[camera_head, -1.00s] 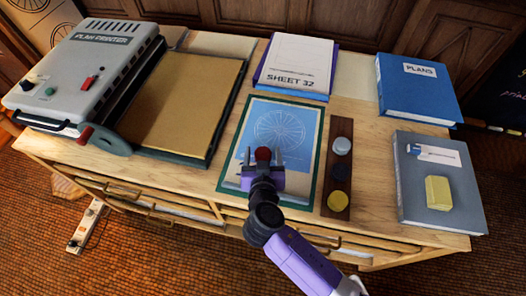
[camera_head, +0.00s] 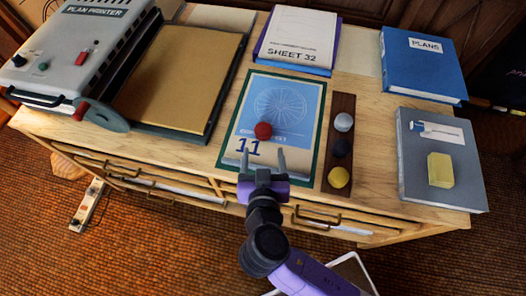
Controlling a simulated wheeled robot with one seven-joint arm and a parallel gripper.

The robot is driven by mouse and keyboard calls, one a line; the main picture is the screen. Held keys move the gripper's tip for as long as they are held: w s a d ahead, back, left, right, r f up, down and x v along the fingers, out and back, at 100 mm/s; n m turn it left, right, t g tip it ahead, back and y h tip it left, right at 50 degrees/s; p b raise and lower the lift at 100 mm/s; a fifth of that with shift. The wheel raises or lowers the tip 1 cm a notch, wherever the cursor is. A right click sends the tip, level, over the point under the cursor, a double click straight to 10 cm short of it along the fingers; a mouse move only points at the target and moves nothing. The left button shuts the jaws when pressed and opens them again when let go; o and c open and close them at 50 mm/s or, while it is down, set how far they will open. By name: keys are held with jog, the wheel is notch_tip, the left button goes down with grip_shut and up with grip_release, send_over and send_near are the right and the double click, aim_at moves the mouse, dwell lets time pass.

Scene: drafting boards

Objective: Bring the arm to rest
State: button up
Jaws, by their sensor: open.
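My gripper (camera_head: 263,160) is open and empty. Its two grey fingers point up the picture, over the lower edge of the blue drawing sheet with a wheel figure and the number 11 (camera_head: 288,105). A red ball (camera_head: 263,131) lies on the sheet just beyond the fingertips, apart from them. My purple arm reaches up from the bottom of the picture, in front of the drawers.
A dark strip (camera_head: 340,109) holds white, dark and yellow balls to the right. The plan printer (camera_head: 75,50) stands left of a brown board (camera_head: 180,85). A grey book (camera_head: 442,195) bears a yellow block (camera_head: 440,170). Drawers (camera_head: 160,180) front the desk.

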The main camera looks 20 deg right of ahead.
dwell(0.3)
jog(key=shift+w+a+r+n, duration=0.1)
jog(key=shift+w+a+n, duration=0.15)
jog(key=shift+n, duration=0.15)
jog(key=a+n+y, duration=0.2)
jog(key=a, duration=0.1)
jog(key=a+r+n+t+y, duration=0.1)
jog(key=a+n+y, duration=0.1)
jog(key=a+y, duration=0.1)
jog(key=shift+w+r, duration=0.15)
jog(key=shift+r, duration=0.05)
jog(key=s+d+r, duration=0.3)
jog(key=s+d, duration=0.1)
jog(key=s, duration=0.4)
jog(key=s+d+r, duration=0.3)
jog(key=s+d, duration=0.2)
jog(key=s, duration=0.4)
jog(key=s+d+r+t, duration=0.1)
jog(key=s+d+r, duration=0.2)
jog(key=s+d, duration=0.2)
jog(key=s, duration=0.3)
jog(key=shift+s, duration=0.35)
